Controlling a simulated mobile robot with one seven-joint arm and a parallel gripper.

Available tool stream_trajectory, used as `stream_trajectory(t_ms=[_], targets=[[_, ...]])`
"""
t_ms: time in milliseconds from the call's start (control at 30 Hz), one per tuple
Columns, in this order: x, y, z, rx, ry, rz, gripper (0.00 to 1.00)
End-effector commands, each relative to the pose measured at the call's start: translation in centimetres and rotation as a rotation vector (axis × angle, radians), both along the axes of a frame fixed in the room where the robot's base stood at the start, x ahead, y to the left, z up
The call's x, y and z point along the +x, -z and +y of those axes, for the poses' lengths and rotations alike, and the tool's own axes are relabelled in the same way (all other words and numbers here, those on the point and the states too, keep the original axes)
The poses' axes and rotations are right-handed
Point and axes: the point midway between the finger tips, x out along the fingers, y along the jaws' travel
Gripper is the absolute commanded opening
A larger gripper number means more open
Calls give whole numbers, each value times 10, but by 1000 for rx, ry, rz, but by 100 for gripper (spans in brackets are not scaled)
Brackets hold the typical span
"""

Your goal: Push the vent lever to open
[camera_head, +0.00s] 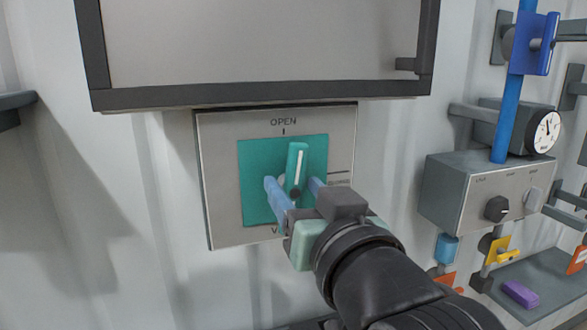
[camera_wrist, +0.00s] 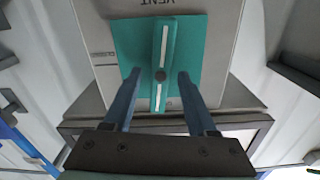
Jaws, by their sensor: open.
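The vent lever (camera_head: 298,163) is a teal bar with a white stripe, on a teal square (camera_head: 259,165) of a grey wall panel (camera_head: 221,195). It stands nearly upright, its top end just below the OPEN mark. My gripper (camera_head: 292,185) is open, its two blue fingers on either side of the lever, left and right. In the wrist view, the lever (camera_wrist: 165,42) runs between the open fingers of my gripper (camera_wrist: 159,74), with a visible gap on each side. The lower panel lettering is partly hidden by my gripper in the head view.
A dark-framed panel (camera_head: 255,98) is just above the vent panel. To the right are a grey control box (camera_head: 444,193) with knobs, a round gauge (camera_head: 543,132), a blue pipe (camera_head: 515,105) and a shelf (camera_head: 535,275) with a purple block (camera_head: 520,293). The wall left of the vent panel is bare.

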Motion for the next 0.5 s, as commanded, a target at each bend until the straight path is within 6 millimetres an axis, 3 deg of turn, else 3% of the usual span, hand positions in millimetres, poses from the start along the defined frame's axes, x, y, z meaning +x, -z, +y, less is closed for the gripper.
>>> stream_trajectory(t_ms=[200,467,500], targets=[[16,-1,5,-2,1,-1,57],[17,0,6,-2,0,-2,57],[17,0,5,-2,0,-2,54]])
